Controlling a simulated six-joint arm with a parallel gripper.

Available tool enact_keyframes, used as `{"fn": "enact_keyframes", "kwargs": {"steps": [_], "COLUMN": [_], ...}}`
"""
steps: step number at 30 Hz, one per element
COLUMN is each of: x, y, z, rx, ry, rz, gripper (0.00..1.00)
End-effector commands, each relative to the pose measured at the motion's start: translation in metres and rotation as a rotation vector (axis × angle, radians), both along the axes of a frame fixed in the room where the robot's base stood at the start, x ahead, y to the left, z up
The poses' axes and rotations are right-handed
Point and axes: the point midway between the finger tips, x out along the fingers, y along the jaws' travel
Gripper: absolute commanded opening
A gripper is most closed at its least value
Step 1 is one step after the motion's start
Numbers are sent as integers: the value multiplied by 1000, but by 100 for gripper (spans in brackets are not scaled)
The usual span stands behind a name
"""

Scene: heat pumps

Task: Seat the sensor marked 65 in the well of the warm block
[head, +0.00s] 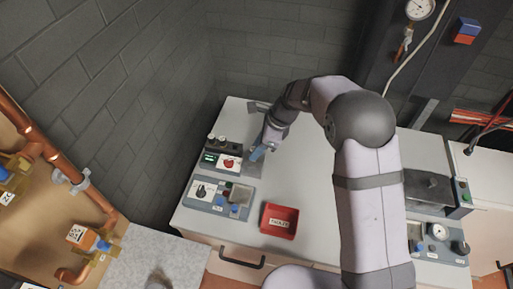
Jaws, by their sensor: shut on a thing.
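My gripper (259,151) is over the left back part of the bench, pointing down and left. It is shut on a small blue thing (256,155), which may be the sensor; no number can be read on it. To its left stands a control unit (229,162) with a green display and a red knob. In front of that is another unit (206,205) with a black knob, a blue button and a square metal block (240,197). I cannot tell which block is the warm one, and no well can be made out.
A red tray (283,211) with a label lies on the bench (325,185). My arm crosses the right side and hides part of the bench. A unit with a gauge (438,232) and a dark box (428,186) stand at right. The middle bench is clear.

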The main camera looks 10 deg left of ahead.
Motion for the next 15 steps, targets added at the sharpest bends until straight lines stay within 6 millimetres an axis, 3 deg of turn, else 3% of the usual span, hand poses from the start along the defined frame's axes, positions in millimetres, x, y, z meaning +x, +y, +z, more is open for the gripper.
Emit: {"fn": "enact_keyframes", "kwargs": {"steps": [15], "x": [0], "y": [0], "z": [-7], "rx": [0], "ry": [-1], "rz": [0], "gripper": [0]}}
